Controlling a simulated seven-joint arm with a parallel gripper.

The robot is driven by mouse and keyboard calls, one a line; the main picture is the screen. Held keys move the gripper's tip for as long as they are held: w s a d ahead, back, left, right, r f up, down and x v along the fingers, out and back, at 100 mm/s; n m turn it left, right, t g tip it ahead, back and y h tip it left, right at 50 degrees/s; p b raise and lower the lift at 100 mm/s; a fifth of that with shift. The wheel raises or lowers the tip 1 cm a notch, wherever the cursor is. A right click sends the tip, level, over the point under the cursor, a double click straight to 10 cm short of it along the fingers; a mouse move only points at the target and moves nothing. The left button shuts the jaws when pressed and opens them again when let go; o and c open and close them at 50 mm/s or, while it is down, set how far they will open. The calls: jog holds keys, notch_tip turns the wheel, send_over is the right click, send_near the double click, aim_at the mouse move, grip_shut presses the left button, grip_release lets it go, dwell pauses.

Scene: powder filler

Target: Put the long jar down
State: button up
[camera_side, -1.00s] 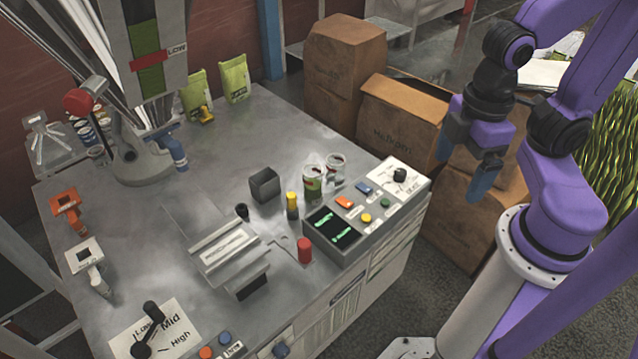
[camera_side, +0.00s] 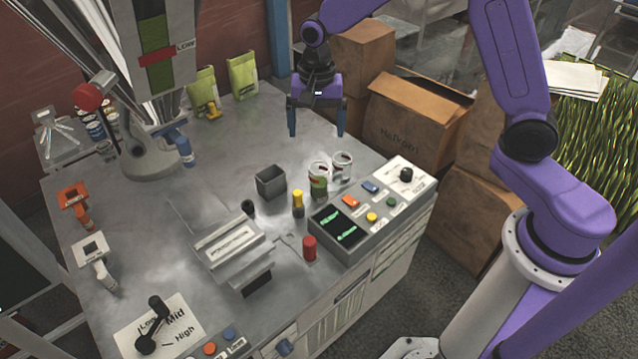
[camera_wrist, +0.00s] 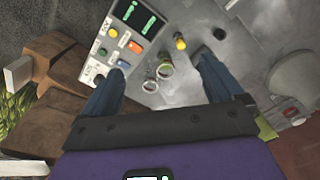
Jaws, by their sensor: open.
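My gripper (camera_side: 316,133) is open and empty, fingers pointing down, above the back part of the metal table. I cannot tell for sure which one is the long jar.
The control box (camera_side: 340,257) with buttons and a screen stands in front of the jars. A grey open bin (camera_side: 270,182) and a yellow-topped item (camera_side: 298,202) are left of them. Green pouches (camera_side: 243,75) stand at the back. Cardboard boxes (camera_side: 413,120) stand beyond the table.

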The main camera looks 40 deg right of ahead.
jog(key=w+d+f+m, duration=0.4)
jog(key=w+f+m, duration=0.1)
jog(key=w+m, duration=0.15)
jog(key=m, duration=0.7)
send_near(319, 168)
jog(key=f, duration=0.5)
jog(key=shift+w+d+f, duration=0.1)
jog(key=shift+w+f, duration=0.15)
jog(key=shift+w, duration=0.1)
jog(key=shift+s+f, duration=0.15)
jog(key=shift+f, duration=1.2)
jog(key=shift+s+f, duration=0.1)
jog(key=shift+f, duration=1.3)
jog(key=c, duration=1.6)
jog(key=shift+r, duration=0.1)
jog(key=shift+c, duration=0.2)
jog(key=shift+r, duration=0.1)
